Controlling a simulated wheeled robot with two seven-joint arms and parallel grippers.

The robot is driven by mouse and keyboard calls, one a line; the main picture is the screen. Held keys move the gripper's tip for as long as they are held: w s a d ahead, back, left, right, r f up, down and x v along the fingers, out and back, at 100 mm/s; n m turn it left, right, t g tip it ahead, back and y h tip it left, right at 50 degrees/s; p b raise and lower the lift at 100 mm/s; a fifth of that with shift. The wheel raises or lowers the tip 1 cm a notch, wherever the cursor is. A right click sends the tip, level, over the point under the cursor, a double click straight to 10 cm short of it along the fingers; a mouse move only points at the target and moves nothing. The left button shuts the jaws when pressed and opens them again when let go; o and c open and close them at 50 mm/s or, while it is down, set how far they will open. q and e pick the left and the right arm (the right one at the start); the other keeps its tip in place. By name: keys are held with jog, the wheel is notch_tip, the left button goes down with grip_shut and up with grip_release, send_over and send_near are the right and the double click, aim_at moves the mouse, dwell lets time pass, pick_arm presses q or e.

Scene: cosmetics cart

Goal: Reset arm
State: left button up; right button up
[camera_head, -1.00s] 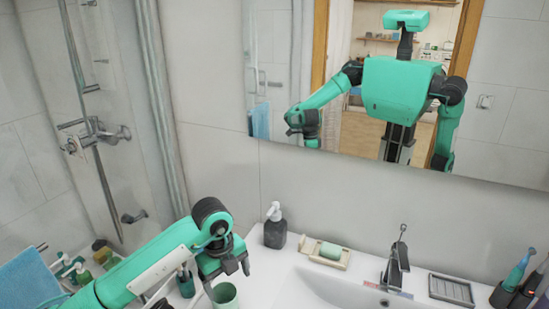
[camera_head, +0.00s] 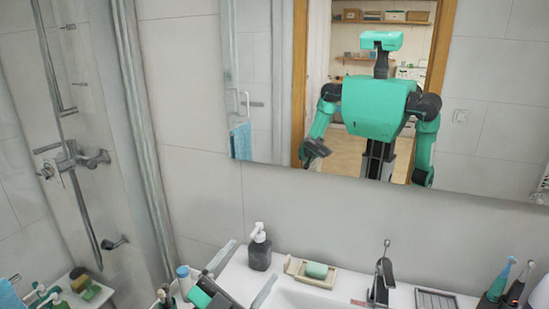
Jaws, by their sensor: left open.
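My left gripper (camera_head: 252,263) shows at the bottom of the head view, left of the middle. Its two grey fingers are spread apart with nothing between them. It is in front of the counter, near the dark soap dispenser (camera_head: 259,250), which stands upright. Whether they touch is hard to tell. My right gripper is not directly in view. The mirror (camera_head: 260,60) shows my reflection, with the arm on the picture's left bent at the elbow and the other arm hanging down.
A green soap bar (camera_head: 316,270) lies in a soap dish (camera_head: 326,281). The faucet (camera_head: 382,280), a grey rack (camera_head: 436,299) and electric toothbrushes (camera_head: 502,278) stand to the right.

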pick_arm(q)
jog(key=s+a+f+n+g+y, duration=0.3)
jog(key=s+a+f+n+y, duration=0.1)
jog(key=a+f+n+y, duration=1.25)
jog(key=s+a+f+m+g, duration=0.1)
jog(key=s+f+g, duration=0.5)
jog(key=s, duration=0.4)
jog(key=s+f+m+g, duration=0.2)
jog(key=s+f+g, duration=0.4)
jog(key=s, duration=0.4)
jog(key=s+f+x, duration=0.1)
jog(key=s+x, duration=0.2)
jog(key=x, duration=0.8)
jog(key=s+d+x, duration=0.1)
jog(key=s+x, duration=0.1)
jog(key=x, duration=0.8)
jog(key=s+f+x, duration=0.1)
jog(key=s+x, duration=0.2)
jog(key=x, duration=0.8)
jog(key=s+a+f, duration=0.1)
jog(key=s+f, duration=0.8)
jog(key=s+a+f+g, duration=0.1)
jog(key=s+a+f, duration=0.1)
jog(key=s+f, duration=0.7)
jog(key=shift+s+a+f, duration=0.3)
jog(key=shift+s+f, duration=0.05)
jog(key=shift+s, duration=0.05)
